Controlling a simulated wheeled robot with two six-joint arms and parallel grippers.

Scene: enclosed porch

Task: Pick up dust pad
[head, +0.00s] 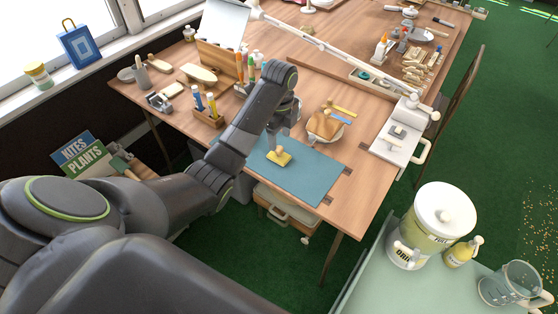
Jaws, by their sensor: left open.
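The dust pad (285,159) looks like a small yellow pad with a pale knob on top. It lies on the blue-green mat (308,181) near the front of the wooden desk. My left arm reaches in from the left, and its gripper (279,139) points down right over the pad, with the fingertips close to the knob. The jaws are open. The arm hides part of the mat's left side, and I cannot tell whether the fingers touch the knob. My right gripper is not in view.
A bowl with a wooden piece (325,124) stands just behind the mat. A pen holder (208,115) is to the left. A white lamp arm (330,50) crosses above the desk. A white canister (443,215) stands on a green table at the right. The mat's front is clear.

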